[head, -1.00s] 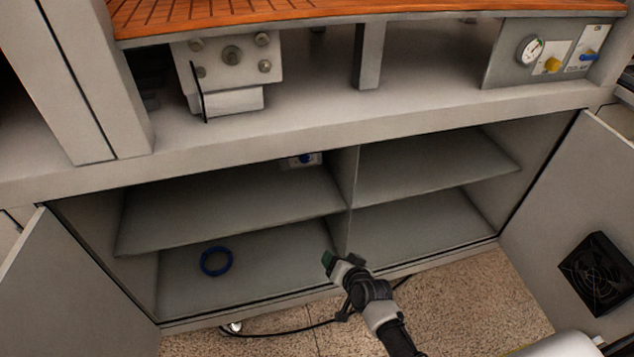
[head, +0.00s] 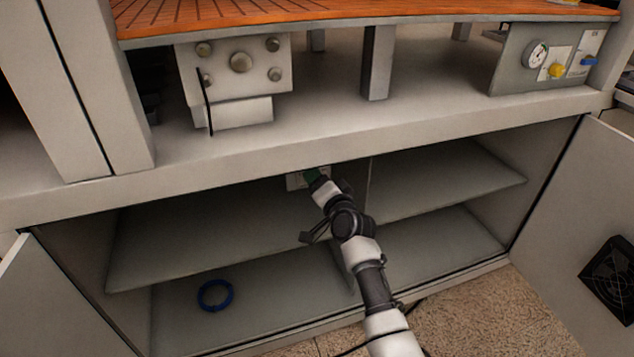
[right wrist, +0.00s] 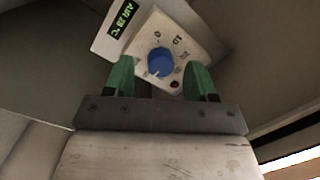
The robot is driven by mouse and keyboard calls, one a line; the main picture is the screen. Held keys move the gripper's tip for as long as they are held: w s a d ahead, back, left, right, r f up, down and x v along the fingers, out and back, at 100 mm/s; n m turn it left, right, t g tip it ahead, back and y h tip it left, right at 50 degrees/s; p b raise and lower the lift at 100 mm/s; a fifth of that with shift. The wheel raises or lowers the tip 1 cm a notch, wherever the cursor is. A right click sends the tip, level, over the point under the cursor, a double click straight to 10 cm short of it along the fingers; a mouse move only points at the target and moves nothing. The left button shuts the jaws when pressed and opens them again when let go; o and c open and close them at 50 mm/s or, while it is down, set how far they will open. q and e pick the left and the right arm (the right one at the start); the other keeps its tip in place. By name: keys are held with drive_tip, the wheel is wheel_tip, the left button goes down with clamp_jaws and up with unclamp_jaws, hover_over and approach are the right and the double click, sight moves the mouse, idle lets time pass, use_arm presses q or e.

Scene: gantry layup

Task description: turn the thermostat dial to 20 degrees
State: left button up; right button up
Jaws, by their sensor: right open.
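The thermostat is a pale panel on the back wall inside the cabinet, above the upper shelf. Its blue dial (right wrist: 160,62) shows in the right wrist view, with printed marks around it, a red spot below right and a small green-lit display (right wrist: 121,18) at upper left. In the head view my right gripper (head: 313,175) covers the dial and much of the thermostat panel (head: 294,182). My left gripper is not in view.
The cabinet's upper shelf (head: 200,225) lies below my right arm, and a divider stands to the right. A blue ring (head: 215,295) lies on the lower shelf. Open doors flank the cabinet; the right one carries a black fan (head: 610,280).

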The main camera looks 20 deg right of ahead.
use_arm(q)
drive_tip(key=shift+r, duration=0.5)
use_arm(e)
drive_tip(key=shift+w+a, duration=0.1)
drive_tip(key=shift+w, duration=0.45)
drive_tip(key=c, duration=0.9)
